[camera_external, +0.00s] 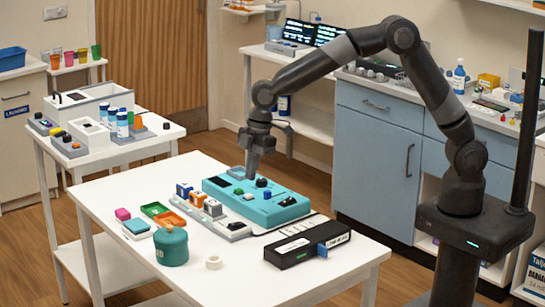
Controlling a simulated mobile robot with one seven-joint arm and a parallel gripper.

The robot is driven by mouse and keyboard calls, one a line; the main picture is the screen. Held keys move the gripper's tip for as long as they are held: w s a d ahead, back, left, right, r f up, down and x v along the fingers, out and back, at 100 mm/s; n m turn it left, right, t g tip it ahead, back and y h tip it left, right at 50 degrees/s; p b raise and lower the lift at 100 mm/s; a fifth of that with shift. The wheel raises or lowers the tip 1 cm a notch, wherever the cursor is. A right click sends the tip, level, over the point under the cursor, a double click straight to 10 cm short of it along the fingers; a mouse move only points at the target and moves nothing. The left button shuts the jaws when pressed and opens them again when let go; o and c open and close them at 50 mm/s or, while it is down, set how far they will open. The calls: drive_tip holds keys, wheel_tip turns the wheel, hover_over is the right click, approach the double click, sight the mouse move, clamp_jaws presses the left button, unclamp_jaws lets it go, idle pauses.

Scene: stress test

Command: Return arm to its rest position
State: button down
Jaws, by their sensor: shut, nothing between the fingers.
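My arm reaches from its base at the right over the white table, bent high at the elbow. My gripper (252,176) points down above the back of the teal device (282,210) on the table. Its fingers are shut and hold nothing. Whether the fingertips touch the device's top cannot be told from this view.
A row of small blocks (198,203) on a grey strip, a black box (305,246), a green canister (171,247), small trays (170,219) and a tape roll (213,262) share the table. Blue cabinets (375,150) stand behind. The table's front right corner is bare.

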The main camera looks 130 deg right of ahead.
drive_tip(key=shift+s+r, duration=0.35)
drive_tip(key=shift+r, duration=0.3)
drive_tip(key=s+a+r+t, duration=0.1)
drive_tip(key=s+a+r, duration=0.45)
drive_tip(key=a, duration=0.45)
drive_tip(key=s+a+r, duration=0.5)
drive_tip(key=a+r, duration=0.2)
drive_tip(key=a, duration=0.4)
drive_tip(key=s+a+t, duration=0.1)
drive_tip(key=s+a, duration=0.5)
drive_tip(key=s, duration=0.3)
drive_tip(key=s+a+t, duration=0.1)
drive_tip(key=s+a, duration=0.5)
drive_tip(key=s, duration=0.4)
drive_tip(key=shift+s+a+f, duration=0.15)
drive_tip(key=shift+a+f, duration=0.1)
drive_tip(key=shift+a, duration=0.05)
